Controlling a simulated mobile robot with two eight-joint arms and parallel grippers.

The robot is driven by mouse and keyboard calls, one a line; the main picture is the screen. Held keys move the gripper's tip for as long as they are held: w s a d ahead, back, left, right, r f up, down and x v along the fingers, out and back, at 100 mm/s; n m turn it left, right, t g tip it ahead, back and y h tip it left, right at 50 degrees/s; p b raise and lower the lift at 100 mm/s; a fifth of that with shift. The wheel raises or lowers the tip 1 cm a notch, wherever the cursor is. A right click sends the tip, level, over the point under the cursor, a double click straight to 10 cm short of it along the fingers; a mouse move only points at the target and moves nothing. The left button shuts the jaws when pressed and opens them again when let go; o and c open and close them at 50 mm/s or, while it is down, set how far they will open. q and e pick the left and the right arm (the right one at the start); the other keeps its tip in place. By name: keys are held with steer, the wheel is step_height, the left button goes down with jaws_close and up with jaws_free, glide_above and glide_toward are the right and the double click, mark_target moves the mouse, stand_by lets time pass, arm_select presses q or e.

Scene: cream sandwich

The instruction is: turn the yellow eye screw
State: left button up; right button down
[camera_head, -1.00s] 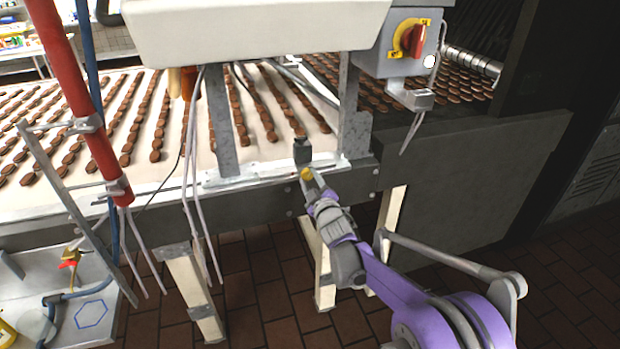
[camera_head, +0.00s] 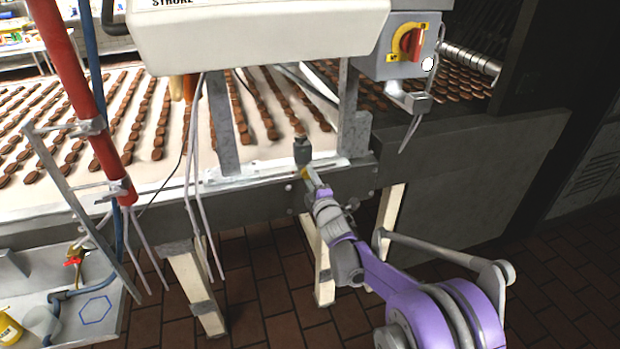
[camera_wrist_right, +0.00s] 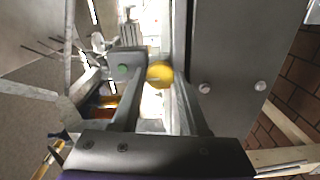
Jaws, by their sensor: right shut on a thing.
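The yellow eye screw (camera_head: 304,173) is on the conveyor's side rail, just below a dark grey cylindrical fitting (camera_head: 302,150). In the head view it is mostly hidden by my right gripper (camera_head: 313,181), which reaches up to it from the lower right. In the right wrist view the screw's round yellow head (camera_wrist_right: 160,73) lies between the tips of the two grey fingers (camera_wrist_right: 155,82). My right gripper is shut on it. My left gripper is not in view.
The conveyor (camera_head: 262,155) carries rows of brown biscuits behind the rail. A white machine housing (camera_head: 260,35) overhangs it, with a red rotary switch (camera_head: 411,44) at right. Thin cables (camera_head: 197,150) hang left of my arm. A red pipe (camera_head: 85,90) and a metal tray (camera_head: 100,300) are at left.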

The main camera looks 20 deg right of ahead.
stand_by(0.4)
steer(key=shift+c, duration=2.1)
jaws_free()
steer(key=s, duration=1.1)
steer(key=shift+d, duration=0.2)
steer(key=s+a+m+g+p, duration=0.1)
steer(key=s+m+g+p, duration=0.3)
steer(key=s, duration=1.3)
steer(key=s+a+f+m+g+p, duration=0.1)
steer(key=s+m+g+p, duration=0.3)
steer(key=s+m+g, duration=0.4)
steer(key=s+a+m, duration=0.1)
steer(key=s+m, duration=0.3)
steer(key=s, duration=0.5)
steer(key=shift+a+f+m+g+h+p, duration=0.15)
steer(key=shift+f+m+g+h+p, duration=0.15)
steer(key=shift+m+p, duration=0.1)
